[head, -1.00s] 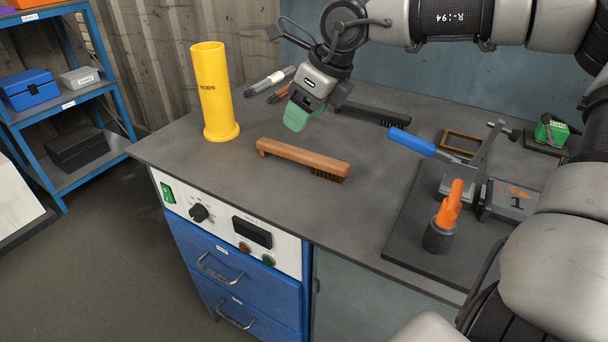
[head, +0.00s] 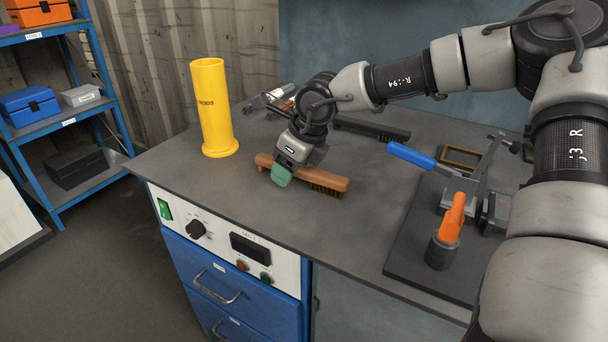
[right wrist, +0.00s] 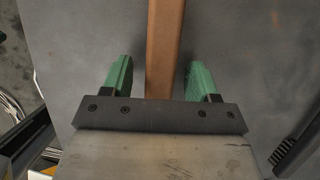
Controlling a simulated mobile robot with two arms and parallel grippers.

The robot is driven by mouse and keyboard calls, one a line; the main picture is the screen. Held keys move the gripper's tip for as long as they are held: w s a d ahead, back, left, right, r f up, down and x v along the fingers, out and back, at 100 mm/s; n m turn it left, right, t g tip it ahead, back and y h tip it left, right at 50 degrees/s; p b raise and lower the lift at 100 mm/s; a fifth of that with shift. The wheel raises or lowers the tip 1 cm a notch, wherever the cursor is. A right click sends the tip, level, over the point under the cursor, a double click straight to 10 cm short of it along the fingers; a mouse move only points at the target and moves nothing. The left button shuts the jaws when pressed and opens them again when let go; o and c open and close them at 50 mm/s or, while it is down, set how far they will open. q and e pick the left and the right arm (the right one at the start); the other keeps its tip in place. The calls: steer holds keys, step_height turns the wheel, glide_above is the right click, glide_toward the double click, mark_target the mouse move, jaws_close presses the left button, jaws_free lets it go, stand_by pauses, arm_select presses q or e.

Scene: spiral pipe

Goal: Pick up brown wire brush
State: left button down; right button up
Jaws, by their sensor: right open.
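The brown wire brush (head: 322,179) lies on the grey workbench, with dark bristles under its right end. My right gripper (head: 281,175) is at the brush's handle, left of its middle, and hides part of it. In the right wrist view, the brown handle (right wrist: 164,50) runs between the two green fingers of the open right gripper (right wrist: 160,82). A gap shows on both sides of the handle. My left gripper is not in view.
A yellow tube (head: 211,108) stands left of the brush. A black brush (head: 372,129) lies behind it. A blue-handled clamp (head: 412,156) and an orange part in a dark holder (head: 443,251) are to the right. The bench front is clear.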

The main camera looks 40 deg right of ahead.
steer(key=shift+r, duration=0.1)
steer(key=c, duration=1)
